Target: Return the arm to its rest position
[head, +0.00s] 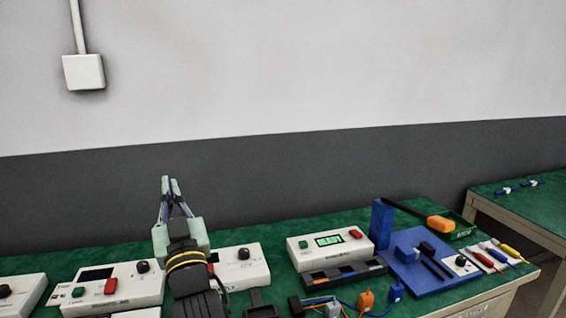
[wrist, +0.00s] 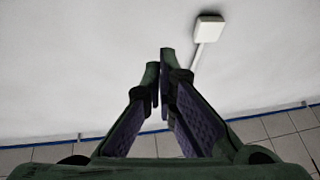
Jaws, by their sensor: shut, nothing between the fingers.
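My gripper (head: 169,182) points upward in the head view, above the green bench. Its two fingers are together with nothing between them. In the wrist view, my gripper (wrist: 161,62) also shows closed and empty, with the pale wall behind it. My dark arm below it, with yellow bands, hides part of the bench and part of a white box behind it.
The green bench (head: 395,302) holds several white boxes, one with a lit green display (head: 328,241). A blue board (head: 425,270), cables and screwdrivers (head: 487,262) lie to the right. A wall box (head: 84,72) is at upper left. The space around my gripper is clear.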

